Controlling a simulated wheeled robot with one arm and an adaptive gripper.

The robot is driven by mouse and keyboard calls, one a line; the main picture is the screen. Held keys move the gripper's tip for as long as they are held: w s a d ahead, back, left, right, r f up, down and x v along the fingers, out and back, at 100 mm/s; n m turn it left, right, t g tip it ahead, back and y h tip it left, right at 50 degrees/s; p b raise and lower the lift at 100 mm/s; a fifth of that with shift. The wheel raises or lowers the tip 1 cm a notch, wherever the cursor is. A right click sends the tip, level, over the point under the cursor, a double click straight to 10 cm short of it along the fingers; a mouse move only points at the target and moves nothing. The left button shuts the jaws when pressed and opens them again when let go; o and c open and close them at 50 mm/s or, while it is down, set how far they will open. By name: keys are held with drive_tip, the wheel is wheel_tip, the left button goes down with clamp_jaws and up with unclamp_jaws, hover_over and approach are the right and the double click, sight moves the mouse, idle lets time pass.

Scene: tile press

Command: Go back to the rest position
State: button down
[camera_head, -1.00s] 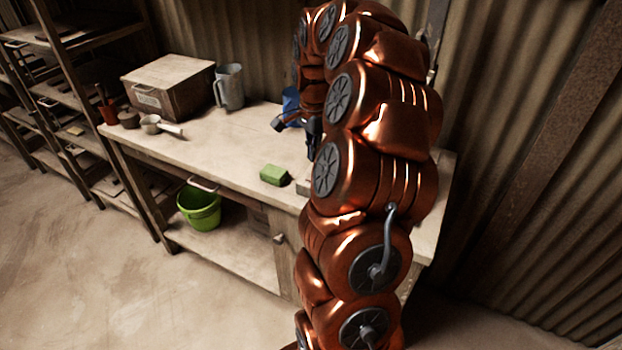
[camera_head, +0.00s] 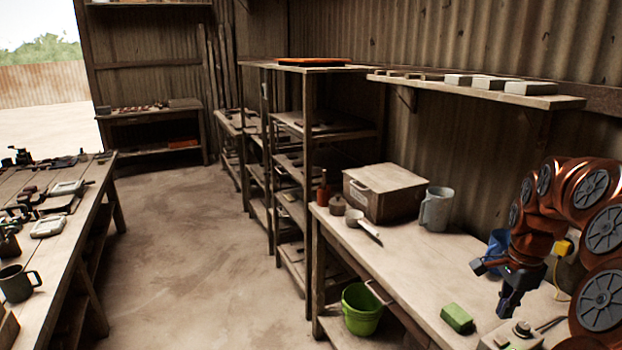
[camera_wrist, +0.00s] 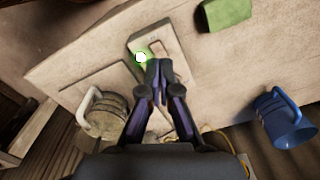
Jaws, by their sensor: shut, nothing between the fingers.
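My gripper (camera_head: 511,303) hangs over the right part of the workbench (camera_head: 415,262) in the head view, at the end of my copper-coloured arm. In the wrist view its two dark fingers (camera_wrist: 158,70) are shut together with nothing between them. Below the fingertips is a pale flat block with a green part (camera_wrist: 139,50) and a bright white spot. My gripper appears above this block, but I cannot tell the exact gap.
A green block (camera_head: 457,318), a blue mug (camera_head: 497,243), a grey jug (camera_head: 436,209) and a wooden box (camera_head: 385,192) stand on the workbench. A green bucket (camera_head: 362,308) is below. Shelves (camera_head: 340,130) stand behind. The floor (camera_head: 190,260) at left centre is clear.

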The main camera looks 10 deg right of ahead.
drive_tip(key=s+a+r+n, duration=0.1)
drive_tip(key=s+a+n, duration=0.3)
drive_tip(key=a, duration=0.6)
drive_tip(key=s+a+r+n, duration=0.25)
drive_tip(key=a+n, duration=0.35)
drive_tip(key=a, duration=0.4)
drive_tip(key=s+a+f+n+g, duration=0.1)
drive_tip(key=s+a+n, duration=0.3)
drive_tip(key=s, duration=0.4)
drive_tip(key=s+a+f+n, duration=0.3)
drive_tip(key=s+a+n, duration=0.2)
drive_tip(key=s, duration=0.4)
drive_tip(key=shift+s+a+f+g, duration=0.25)
drive_tip(key=shift+a+f+g, duration=0.1)
drive_tip(key=shift+g, duration=0.05)
drive_tip(key=shift+d, duration=0.1)
